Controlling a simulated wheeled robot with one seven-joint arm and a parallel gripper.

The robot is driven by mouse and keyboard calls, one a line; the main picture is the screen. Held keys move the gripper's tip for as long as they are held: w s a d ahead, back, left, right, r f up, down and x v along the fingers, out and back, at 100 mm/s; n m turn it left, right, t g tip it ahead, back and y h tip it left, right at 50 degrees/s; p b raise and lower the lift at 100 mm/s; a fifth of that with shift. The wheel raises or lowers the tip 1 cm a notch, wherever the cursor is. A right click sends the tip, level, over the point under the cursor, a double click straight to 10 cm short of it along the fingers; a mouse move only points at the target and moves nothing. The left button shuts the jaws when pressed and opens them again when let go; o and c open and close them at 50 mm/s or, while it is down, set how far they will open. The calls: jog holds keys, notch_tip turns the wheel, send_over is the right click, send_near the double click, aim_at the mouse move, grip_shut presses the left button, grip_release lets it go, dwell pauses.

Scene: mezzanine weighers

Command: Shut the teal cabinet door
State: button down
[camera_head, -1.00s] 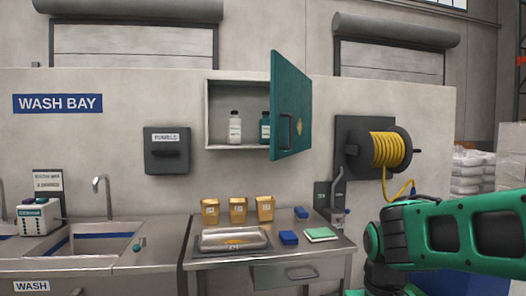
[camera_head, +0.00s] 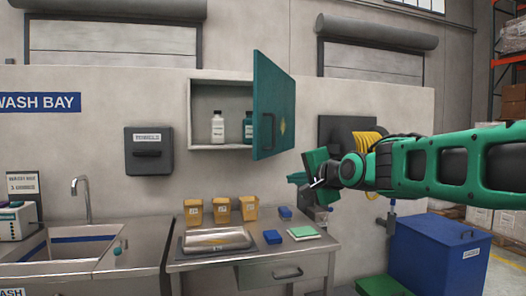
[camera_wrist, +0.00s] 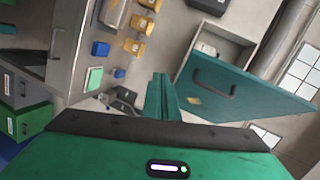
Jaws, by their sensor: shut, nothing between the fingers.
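The teal cabinet door (camera_head: 274,105) stands open, swung out from the right side of the wall cabinet (camera_head: 192,115). It has a dark handle and a small yellow mark. A white bottle and a teal bottle stand inside the cabinet. My gripper (camera_head: 292,178) is shut and empty, below and to the right of the door, apart from it. In the wrist view, the door (camera_wrist: 245,95) lies to the right of my gripper's fingers (camera_wrist: 161,82), with its handle (camera_wrist: 212,78) facing the camera.
A steel table (camera_head: 190,262) below holds yellow cartons (camera_head: 221,209), a metal tray, blue blocks and a green pad (camera_head: 303,233). A yellow hose reel (camera_head: 366,140) is on the wall behind my arm. A blue bin (camera_head: 440,250) stands at lower right.

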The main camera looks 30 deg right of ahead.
notch_tip(320, 180, up, 8)
jog(key=w+m+t, duration=0.1)
jog(key=m+t, duration=0.1)
jog(key=t, duration=0.1)
send_near(259, 146)
jog(key=w+d, duration=0.3)
jog(key=shift+w+a+r, duration=0.1)
jog(key=shift+w+a, duration=1.15)
jog(key=shift+a, duration=0.05)
